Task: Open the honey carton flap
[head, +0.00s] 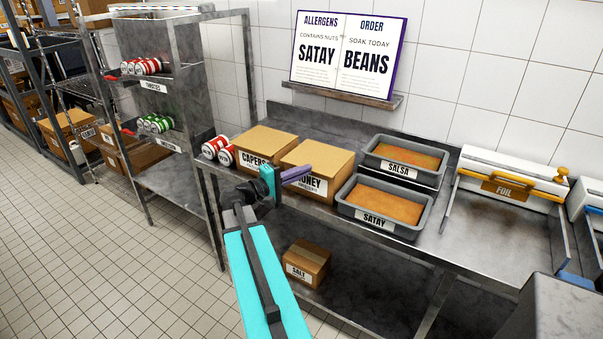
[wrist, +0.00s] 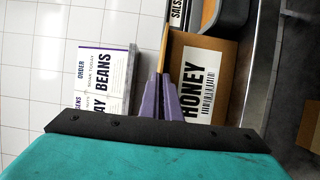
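The honey carton (head: 328,157) is a brown cardboard box on the steel counter, with a white label partly covered by my gripper in the head view. Its top looks flat and closed. In the wrist view its labelled front (wrist: 203,58) is turned sideways, and the top shows as a thin tan edge. My gripper (head: 308,170) has purple fingers, in front of the carton near its upper front edge. In the wrist view the fingertips (wrist: 163,76) lie close together beside that top edge, with nothing seen between them. Whether they touch the carton is unclear.
The capers carton (head: 264,140) stands close on the left. The satay pan (head: 382,205) and salsa pan (head: 404,158) stand on the right. An open book sign (head: 348,55) rests on a wall ledge behind. A salt carton (head: 306,262) is on the lower shelf.

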